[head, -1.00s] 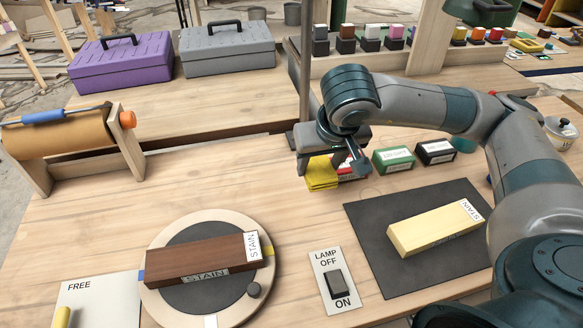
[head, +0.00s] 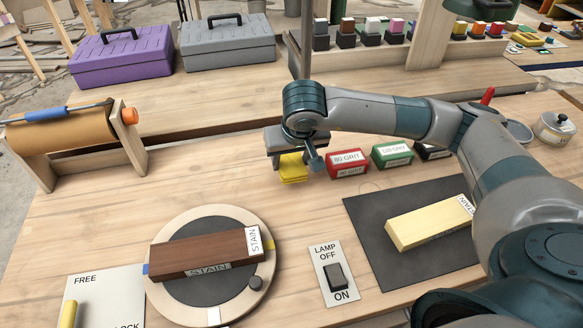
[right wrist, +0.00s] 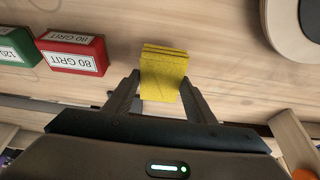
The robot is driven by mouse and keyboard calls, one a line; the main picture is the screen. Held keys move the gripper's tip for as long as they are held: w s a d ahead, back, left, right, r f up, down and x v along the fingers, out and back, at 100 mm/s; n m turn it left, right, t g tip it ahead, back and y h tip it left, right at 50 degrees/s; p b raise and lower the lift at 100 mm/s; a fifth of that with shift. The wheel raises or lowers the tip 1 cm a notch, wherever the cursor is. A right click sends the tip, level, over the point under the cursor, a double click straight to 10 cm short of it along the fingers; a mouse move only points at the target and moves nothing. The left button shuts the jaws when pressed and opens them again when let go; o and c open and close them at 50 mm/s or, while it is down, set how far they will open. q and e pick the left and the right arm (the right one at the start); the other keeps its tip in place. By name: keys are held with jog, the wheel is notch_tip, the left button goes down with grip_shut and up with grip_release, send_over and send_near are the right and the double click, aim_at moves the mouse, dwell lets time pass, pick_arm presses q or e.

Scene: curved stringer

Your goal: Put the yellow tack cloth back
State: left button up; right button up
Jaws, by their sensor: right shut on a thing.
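The yellow tack cloth (head: 293,169) is a small folded yellow pad at the back middle of the workbench. My right gripper (head: 290,160) is over it from above, its fingers partly hidden by the wrist in the head view. In the right wrist view the tack cloth (right wrist: 164,75) sits between the two fingertips, and the gripper (right wrist: 162,92) is shut on it. I cannot tell whether the cloth touches the bench. My left gripper is not in view.
Red (head: 347,162) and green (head: 392,154) grit blocks stand just right of the cloth. In front are a round turntable with a dark wood block (head: 205,252), a lamp switch (head: 334,275) and a dark mat (head: 375,245) with a pale block. A paper roll (head: 65,140) stands left.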

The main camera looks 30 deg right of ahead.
aim_at(293, 166)
notch_tip(293, 166, down, 3)
jog(key=shift+p, duration=0.4)
jog(key=shift+f, duration=0.15)
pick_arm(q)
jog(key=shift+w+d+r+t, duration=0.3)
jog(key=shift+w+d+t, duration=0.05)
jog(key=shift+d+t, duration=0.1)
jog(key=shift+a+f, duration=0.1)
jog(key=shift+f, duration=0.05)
pick_arm(e)
jog(key=shift+f, duration=0.15)
jog(key=o, duration=0.9)
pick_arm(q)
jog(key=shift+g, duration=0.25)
pick_arm(e)
jog(key=shift+o, duration=0.2)
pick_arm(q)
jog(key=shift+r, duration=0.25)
pick_arm(e)
jog(key=shift+r, duration=0.2)
